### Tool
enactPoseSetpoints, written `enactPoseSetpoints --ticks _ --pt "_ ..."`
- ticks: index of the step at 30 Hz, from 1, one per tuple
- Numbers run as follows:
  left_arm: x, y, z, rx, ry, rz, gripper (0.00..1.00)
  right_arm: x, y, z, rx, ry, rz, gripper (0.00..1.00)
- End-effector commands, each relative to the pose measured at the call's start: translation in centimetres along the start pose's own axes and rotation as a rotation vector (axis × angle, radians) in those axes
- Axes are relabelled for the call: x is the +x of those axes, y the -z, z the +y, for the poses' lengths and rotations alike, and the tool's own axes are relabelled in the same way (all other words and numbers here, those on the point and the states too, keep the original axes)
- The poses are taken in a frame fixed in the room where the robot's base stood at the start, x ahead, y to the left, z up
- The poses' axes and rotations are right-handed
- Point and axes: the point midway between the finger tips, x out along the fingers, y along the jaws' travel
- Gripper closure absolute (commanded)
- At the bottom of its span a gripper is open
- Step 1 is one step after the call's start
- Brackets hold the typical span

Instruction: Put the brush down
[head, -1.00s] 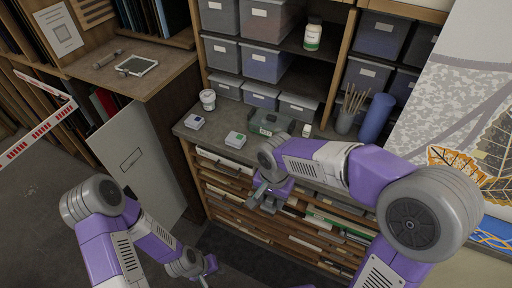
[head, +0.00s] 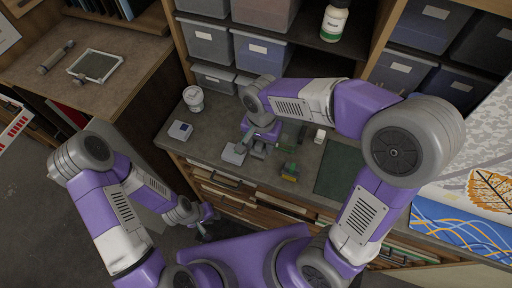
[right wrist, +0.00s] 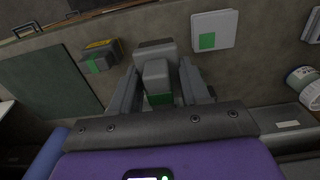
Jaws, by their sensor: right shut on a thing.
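My right gripper (head: 258,150) is over the worktop, beside a white box with a green label (right wrist: 213,30). In the right wrist view its fingers (right wrist: 160,85) are on both sides of a grey, block-like piece with a green patch (right wrist: 157,72), which I take to be the brush. Its full shape is hidden and I cannot tell whether it touches the worktop (head: 215,132). My left gripper (head: 204,221) hangs low in front of the drawers, seemingly empty; its jaw gap is unclear.
A yellow and green item (head: 289,171) and a dark green mat (head: 340,168) lie right of my right gripper. A white tub (head: 193,98) and a small white box (head: 180,130) stand to the left. Shelves with grey bins (head: 262,52) rise behind. The painted panel (head: 465,215) is at the right.

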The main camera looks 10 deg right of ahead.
Motion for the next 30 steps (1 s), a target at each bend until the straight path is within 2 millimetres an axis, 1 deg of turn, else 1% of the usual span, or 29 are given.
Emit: enactPoseSetpoints --ticks 8,10,15,22,27,30 --pt "0.0 -0.1 0.0 -0.001 0.000 -0.001 0.77 0.0 0.0 0.0 -0.001 0.000 0.000 0.82" --pt "0.1 0.0 -0.1 -0.001 0.000 -0.001 0.77 0.5 0.0 0.0 0.000 -0.001 -0.001 0.82" --pt "0.4 0.0 -0.2 -0.001 0.000 0.000 0.77 3.4 -0.1 0.1 0.000 -0.004 -0.002 0.82" --pt "0.6 0.0 -0.2 -0.001 0.000 0.000 0.77 5.9 0.0 0.0 -0.001 -0.003 -0.002 0.82" --pt "0.8 0.0 -0.3 0.000 0.000 0.000 0.77 8.6 -0.1 0.1 0.000 -0.005 -0.002 0.82" --pt "0.9 0.0 -0.3 0.000 0.000 0.000 0.77 9.5 0.0 0.0 0.000 -0.002 -0.001 0.82"
